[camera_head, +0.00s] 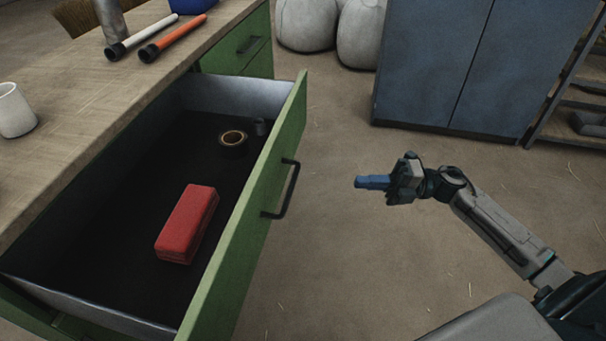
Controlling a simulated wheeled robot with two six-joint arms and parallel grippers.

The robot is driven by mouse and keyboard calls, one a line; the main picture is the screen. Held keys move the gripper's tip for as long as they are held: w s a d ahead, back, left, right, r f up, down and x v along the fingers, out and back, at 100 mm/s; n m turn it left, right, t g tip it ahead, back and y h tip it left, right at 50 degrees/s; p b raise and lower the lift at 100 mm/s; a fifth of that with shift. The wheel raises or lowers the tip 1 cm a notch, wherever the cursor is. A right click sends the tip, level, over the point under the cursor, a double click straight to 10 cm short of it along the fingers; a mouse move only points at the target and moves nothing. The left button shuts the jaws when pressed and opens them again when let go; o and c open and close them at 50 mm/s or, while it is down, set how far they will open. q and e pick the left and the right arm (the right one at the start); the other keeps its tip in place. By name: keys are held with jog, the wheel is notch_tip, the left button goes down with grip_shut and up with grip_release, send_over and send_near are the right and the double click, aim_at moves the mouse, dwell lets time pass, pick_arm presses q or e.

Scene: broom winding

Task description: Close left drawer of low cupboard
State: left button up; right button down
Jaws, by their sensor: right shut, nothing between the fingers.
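The drawer with a green front (249,218) stands pulled well out of the low cupboard (112,94), on the left of the view. Its dark bar handle (289,190) is on the outer face. Inside lie a red case (187,224), a dark tape roll (233,139) and a small grey cylinder (260,127). My right gripper (372,182) is shut and empty. It points left toward the drawer front, with a clear gap between it and the handle. My left gripper is out of view.
A second green drawer (238,43) further back is shut. The worktop holds a white cup (14,111), a white tube (140,36) and an orange tube (172,40). A blue cabinet (462,65) and pale sacks (306,22) stand behind. The floor (340,265) between is clear.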

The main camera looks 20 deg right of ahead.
pick_arm(q)
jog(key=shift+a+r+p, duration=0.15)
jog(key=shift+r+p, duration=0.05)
jog(key=shift+p, duration=0.1)
pick_arm(e)
jog(key=w+a+r, duration=0.1)
jog(key=w+a, duration=0.5)
jog(key=a, duration=0.3)
jog(key=shift+a+r, duration=0.3)
jog(key=shift+w, duration=0.15)
